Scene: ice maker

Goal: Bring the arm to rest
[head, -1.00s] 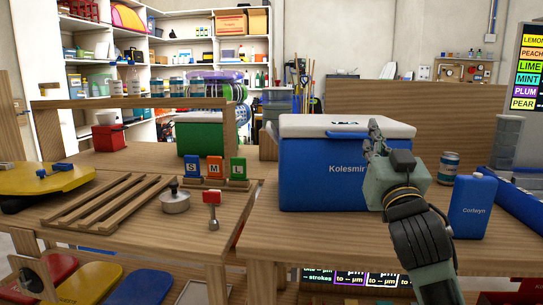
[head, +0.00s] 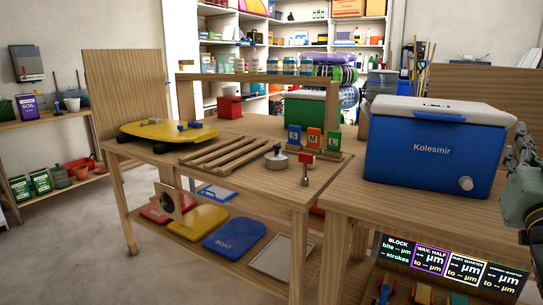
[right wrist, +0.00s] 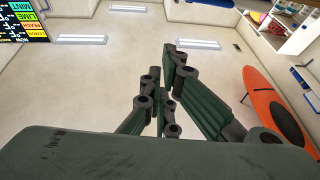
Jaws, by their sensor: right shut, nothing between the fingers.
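My right gripper (head: 520,158) stands at the right edge of the head view, partly cut off by the frame. It is to the right of the blue cooler marked Kolesmir and holds nothing. In the right wrist view its fingers (right wrist: 168,75) are together and point up towards the ceiling, with nothing between them. My left gripper is not in any view.
The blue cooler (head: 430,155) with a white lid stands on the right bench. Open floor (head: 75,240) lies at left.

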